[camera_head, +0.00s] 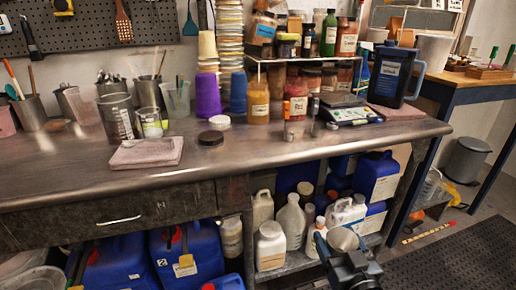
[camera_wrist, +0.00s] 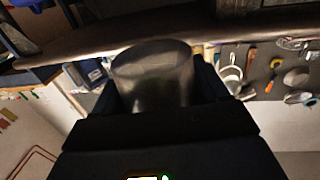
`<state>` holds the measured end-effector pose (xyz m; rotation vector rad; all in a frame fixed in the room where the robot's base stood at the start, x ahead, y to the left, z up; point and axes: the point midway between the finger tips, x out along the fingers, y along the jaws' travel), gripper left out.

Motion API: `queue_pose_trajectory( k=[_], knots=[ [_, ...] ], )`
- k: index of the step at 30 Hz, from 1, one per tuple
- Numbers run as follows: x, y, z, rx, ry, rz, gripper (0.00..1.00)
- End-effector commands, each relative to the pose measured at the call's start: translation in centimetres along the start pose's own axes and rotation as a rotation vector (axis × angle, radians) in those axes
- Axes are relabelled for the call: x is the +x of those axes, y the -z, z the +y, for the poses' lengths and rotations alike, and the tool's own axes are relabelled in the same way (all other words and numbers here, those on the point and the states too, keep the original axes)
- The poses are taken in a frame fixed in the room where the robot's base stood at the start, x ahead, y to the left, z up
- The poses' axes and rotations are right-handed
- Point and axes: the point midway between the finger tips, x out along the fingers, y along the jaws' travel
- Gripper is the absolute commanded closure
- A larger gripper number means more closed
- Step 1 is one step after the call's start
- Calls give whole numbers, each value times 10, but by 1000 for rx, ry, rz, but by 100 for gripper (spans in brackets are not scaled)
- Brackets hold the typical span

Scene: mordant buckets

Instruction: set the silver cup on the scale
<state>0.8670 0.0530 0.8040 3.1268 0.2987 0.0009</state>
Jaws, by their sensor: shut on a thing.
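The silver cup (camera_head: 342,239) is held in my gripper (camera_head: 344,251), low at the bottom right of the head view, in front of the bench and below its top. In the wrist view the cup (camera_wrist: 152,72) sits between the two dark fingers of my gripper (camera_wrist: 155,92), which are shut on it. The scale (camera_head: 352,115), with a pale body and dark top, stands on the bench near its right end, above and behind the cup in the head view. I see no cup on it. Its far side is partly hidden.
A dark blue jug (camera_head: 393,76) stands right of the scale, by a pinkish slab (camera_head: 398,112). Small metal pieces (camera_head: 290,131) and a red-labelled jar (camera_head: 296,107) are at its left. The bench's front edge (camera_head: 330,143) lies between cup and scale. Bottles crowd the shelf below.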

Motion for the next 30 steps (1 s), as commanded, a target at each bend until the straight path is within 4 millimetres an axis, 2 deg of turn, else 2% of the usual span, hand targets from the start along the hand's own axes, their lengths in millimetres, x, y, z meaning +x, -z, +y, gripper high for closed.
queue_pose_trajectory(
  k=[5, 9, 15, 21, 30],
  knots=[
    [18, 28, -5, -2, 67, 8, 56],
    [35, 70, -16, -3, 182, 9, 56],
    [40, 110, -24, -3, 299, 4, 56],
    [39, 123, -28, 1, 340, 0, 56],
    [39, 123, -28, 1, 341, 0, 56]
  ],
)
